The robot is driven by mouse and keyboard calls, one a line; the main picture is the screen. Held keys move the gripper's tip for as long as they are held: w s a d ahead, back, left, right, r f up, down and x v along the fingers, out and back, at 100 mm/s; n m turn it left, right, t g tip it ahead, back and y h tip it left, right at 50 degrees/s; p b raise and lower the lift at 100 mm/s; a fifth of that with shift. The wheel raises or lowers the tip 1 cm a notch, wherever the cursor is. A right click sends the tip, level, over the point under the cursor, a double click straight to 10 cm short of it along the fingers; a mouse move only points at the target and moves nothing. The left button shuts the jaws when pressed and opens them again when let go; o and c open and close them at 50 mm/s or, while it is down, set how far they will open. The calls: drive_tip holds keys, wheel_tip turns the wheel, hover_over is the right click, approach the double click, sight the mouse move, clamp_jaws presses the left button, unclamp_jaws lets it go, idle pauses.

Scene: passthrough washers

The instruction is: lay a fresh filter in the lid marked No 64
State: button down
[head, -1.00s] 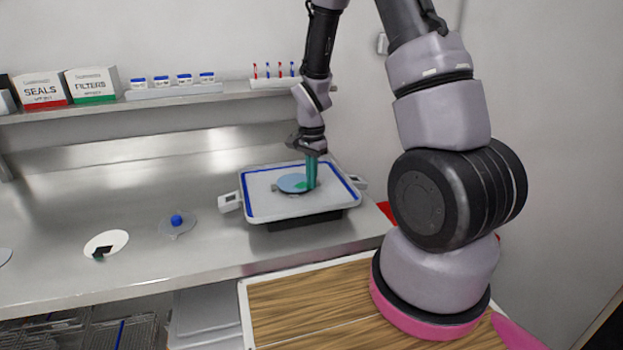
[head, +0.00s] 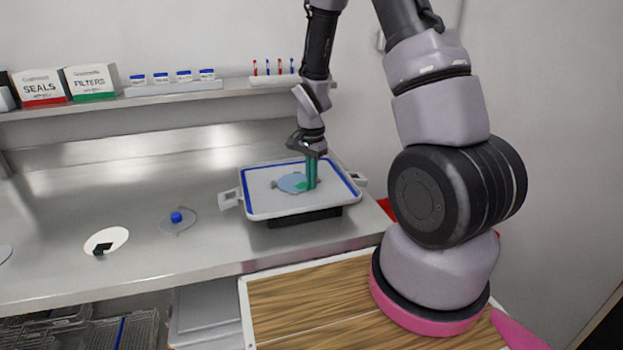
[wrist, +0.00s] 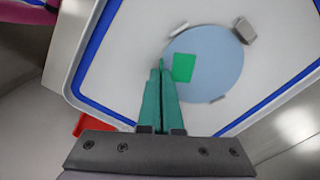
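A light-blue disc with a green patch (head: 290,183) lies in a white blue-edged tray (head: 262,210) on the counter. In the wrist view the disc (wrist: 215,80) looks flat, with small grey tabs around its edge. Whatever lies beneath it is hidden. My gripper (head: 311,186) points down at the disc's right side in the head view. In the wrist view its teal fingertips (wrist: 160,68) are at the disc's left edge, beside the green patch, with a narrow gap between the fingers. No marking "No 64" is readable.
A clear disc with a blue knob (head: 176,218) and a white disc with a black piece (head: 118,236) lie left on the counter. A FILTERS box (head: 94,84) and a SEALS box (head: 40,88) stand on the shelf. The steel counter behind them is clear.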

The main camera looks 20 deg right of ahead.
drive_tip(key=c, duration=0.5)
unclamp_jaws()
drive_tip(key=shift+c, duration=0.2)
drive_tip(key=shift+r, duration=0.1)
drive_tip(key=shift+r, duration=3.45)
